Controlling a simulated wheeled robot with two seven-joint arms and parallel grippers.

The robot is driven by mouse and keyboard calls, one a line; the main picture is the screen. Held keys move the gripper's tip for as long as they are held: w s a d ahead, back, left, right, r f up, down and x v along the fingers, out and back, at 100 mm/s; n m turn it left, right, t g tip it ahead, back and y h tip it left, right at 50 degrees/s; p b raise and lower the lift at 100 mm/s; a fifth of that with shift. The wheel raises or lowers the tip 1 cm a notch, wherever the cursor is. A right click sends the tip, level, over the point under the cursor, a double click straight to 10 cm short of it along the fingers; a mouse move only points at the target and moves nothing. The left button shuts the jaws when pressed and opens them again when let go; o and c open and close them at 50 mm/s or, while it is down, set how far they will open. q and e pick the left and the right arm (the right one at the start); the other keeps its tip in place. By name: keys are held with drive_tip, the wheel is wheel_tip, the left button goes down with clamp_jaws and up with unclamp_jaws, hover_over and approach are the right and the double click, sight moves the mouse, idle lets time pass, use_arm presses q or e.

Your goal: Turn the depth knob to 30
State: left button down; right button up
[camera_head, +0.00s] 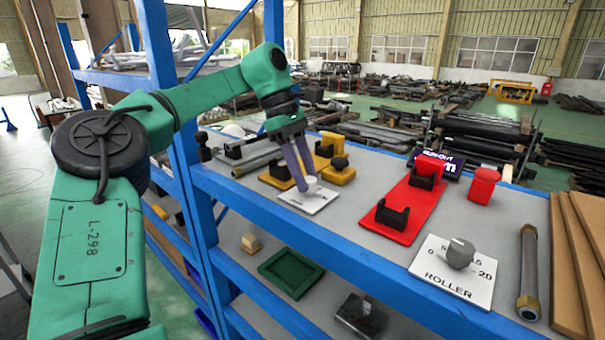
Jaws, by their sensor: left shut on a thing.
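My left gripper (305,180) reaches down from the green arm on the left, its purple fingers shut on a small pale knob (312,187). The knob stands on a white plate (313,203) near the front edge of the grey shelf top. The fingers cover part of the knob. The lettering on this plate is too small to read, so I cannot tell its label or setting. A second, grey knob (460,254) sits on a white plate (452,277) marked ROLLER, with a scale from 0 to 20; no gripper is near it. My right gripper is not in view.
Yellow stands (340,171) with black tops are just behind the gripped knob. A red stand (404,211) with black cradles, a red capped block (483,185), a metal rod (528,274) and brown boards (580,262) lie to the right. A blue upright (183,160) stands left.

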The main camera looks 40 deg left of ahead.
use_arm(q)
drive_tip(key=shift+f+m+g, duration=0.25)
drive_tip(key=shift+m+g, duration=0.35)
drive_tip(key=shift+m, duration=0.8)
drive_tip(key=c, duration=0.5)
unclamp_jaws()
drive_tip(key=shift+d, duration=0.1)
drive_tip(key=shift+w+d+r, duration=0.1)
drive_tip(key=shift+d+r, duration=0.05)
drive_tip(key=shift+r, duration=0.1)
